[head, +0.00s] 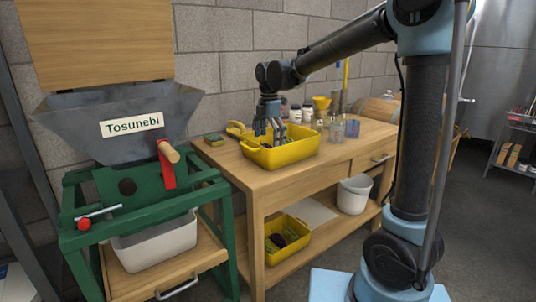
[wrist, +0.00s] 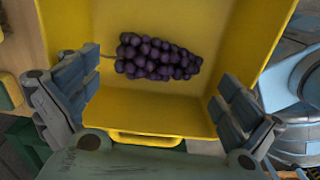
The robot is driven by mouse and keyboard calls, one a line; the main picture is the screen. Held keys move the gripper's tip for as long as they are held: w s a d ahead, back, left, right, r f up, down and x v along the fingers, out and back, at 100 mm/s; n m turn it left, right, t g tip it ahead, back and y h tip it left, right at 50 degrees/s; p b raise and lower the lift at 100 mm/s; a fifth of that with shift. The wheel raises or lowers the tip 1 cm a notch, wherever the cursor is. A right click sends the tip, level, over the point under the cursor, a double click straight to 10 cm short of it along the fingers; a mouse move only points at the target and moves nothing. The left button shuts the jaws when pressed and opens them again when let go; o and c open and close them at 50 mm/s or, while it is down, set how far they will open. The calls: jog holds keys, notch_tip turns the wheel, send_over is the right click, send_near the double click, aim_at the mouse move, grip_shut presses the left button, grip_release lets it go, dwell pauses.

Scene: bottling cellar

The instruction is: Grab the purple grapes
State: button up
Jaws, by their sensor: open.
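The purple grapes (wrist: 158,57) lie as one bunch on the bottom of the yellow bin, as the wrist view shows, with the stem pointing left. The yellow bin (head: 300,155) stands on the wooden workbench in the head view; its wall also shows in the wrist view (wrist: 150,112). My gripper (head: 272,130) is at the bin in the head view and hides part of its inside. In the wrist view my gripper (wrist: 155,100) is open, one finger on each side, with nothing between the fingers. The grapes are beyond the fingertips.
The workbench (head: 345,158) holds jars (head: 307,113), a yellow funnel (head: 322,103) and glass vessels (head: 337,130) behind the bin. A second yellow bin (head: 303,251) and a white bucket (head: 354,194) stand on its lower shelf. A green-framed crusher (head: 140,190) stands at left.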

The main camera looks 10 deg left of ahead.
jog(key=shift+f, duration=1.85)
jog(key=shift+c, duration=0.2)
jog(key=c, duration=0.4)
